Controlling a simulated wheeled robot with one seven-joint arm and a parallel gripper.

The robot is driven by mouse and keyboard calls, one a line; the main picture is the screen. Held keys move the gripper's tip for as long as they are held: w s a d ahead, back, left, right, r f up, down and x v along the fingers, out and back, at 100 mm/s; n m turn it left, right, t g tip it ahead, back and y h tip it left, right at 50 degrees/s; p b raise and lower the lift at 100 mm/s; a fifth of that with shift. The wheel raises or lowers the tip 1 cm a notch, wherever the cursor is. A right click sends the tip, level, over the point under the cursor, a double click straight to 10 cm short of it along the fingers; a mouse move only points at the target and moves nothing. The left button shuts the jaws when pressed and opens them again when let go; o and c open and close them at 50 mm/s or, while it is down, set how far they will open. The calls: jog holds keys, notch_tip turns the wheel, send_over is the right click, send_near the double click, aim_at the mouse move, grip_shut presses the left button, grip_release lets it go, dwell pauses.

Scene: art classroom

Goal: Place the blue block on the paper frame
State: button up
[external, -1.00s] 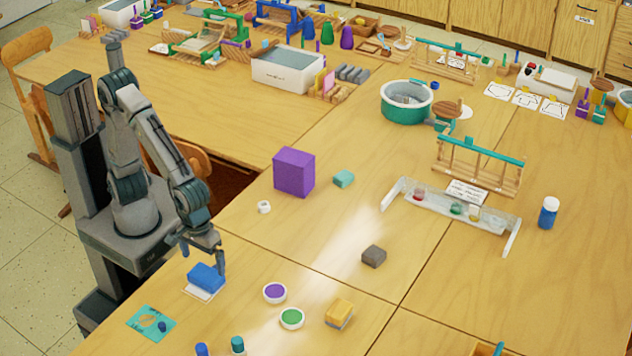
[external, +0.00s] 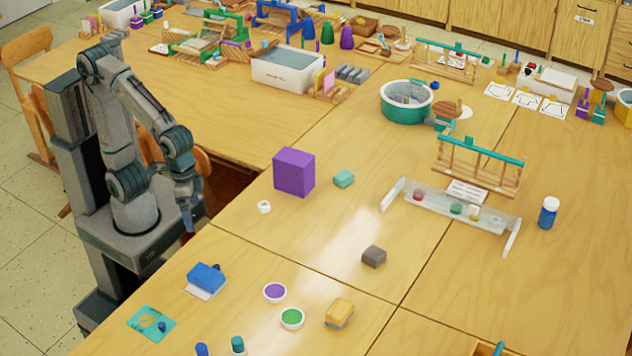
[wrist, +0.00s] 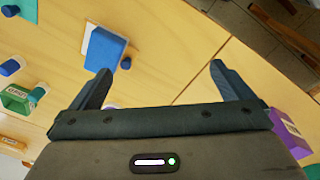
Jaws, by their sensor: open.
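The blue block (external: 206,276) lies on a white, flat paper piece (external: 200,293), likely the paper frame, near the table's left front edge. The white edge shows along the block's near side; the rest is hidden under it. In the wrist view the blue block (wrist: 105,48) is at upper left, with a white strip (wrist: 88,38) along its left side. My gripper (external: 188,222) is back near my base, at the table edge, apart from the block. In the wrist view my gripper (wrist: 161,70) is open, with nothing between its fingers.
A small dark blue piece (external: 217,267) stands just behind the block. A teal card (external: 152,323) lies to its front left. Purple (external: 274,292) and green (external: 292,318) round pots and a yellow block (external: 339,313) are to the right.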

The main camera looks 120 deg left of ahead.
jog(key=s+a+f+m, duration=0.1)
jog(key=s+a+m, duration=0.2)
jog(key=s+m, duration=0.3)
jog(key=shift+s+f+m+t+y, duration=0.15)
jog(key=shift+f+m+t+y, duration=0.15)
jog(key=shift+f+m+t, duration=0.1)
